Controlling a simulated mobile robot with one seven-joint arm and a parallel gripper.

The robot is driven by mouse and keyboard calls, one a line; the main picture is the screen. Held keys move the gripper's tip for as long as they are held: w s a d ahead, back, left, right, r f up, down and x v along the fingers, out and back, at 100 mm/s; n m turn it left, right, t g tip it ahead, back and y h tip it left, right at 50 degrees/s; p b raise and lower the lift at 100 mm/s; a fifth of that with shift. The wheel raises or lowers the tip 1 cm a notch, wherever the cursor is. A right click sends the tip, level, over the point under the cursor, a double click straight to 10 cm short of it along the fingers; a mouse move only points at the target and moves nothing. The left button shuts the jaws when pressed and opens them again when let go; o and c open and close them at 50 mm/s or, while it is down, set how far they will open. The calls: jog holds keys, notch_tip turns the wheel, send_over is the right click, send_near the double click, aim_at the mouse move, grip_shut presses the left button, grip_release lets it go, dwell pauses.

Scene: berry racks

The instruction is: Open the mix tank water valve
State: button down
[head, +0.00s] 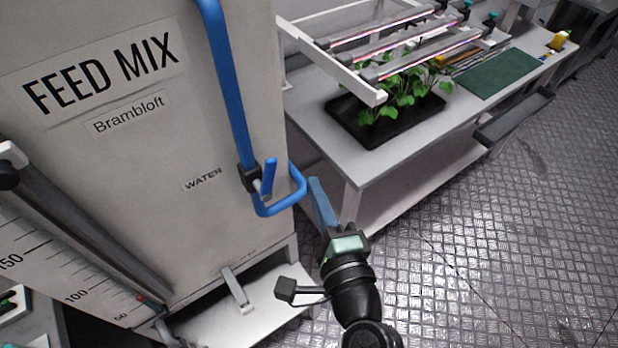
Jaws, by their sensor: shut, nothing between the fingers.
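The feed mix tank (120,190) is a large pale box at the left, labelled FEED MIX. A blue water pipe (228,90) runs down its front to a dark valve body (251,178), beside the WATER label. A short blue valve lever (269,176) stands nearly upright at the valve. Below it the pipe bends right and hooks back up. My gripper (315,184) is just right of this bend, its blue fingers pointing up and together, with nothing held. It looks apart from the lever, though depth is hard to judge.
A white bench (400,140) stands behind and right of my gripper, with a black plant tray (355,132) and a green mat (500,72). A grey handle (238,290) is low on the tank. The metal floor (510,240) at right is clear.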

jog(key=v, duration=0.2)
jog(key=b+v, duration=0.1)
jog(key=v, duration=0.2)
jog(key=shift+a, duration=0.25)
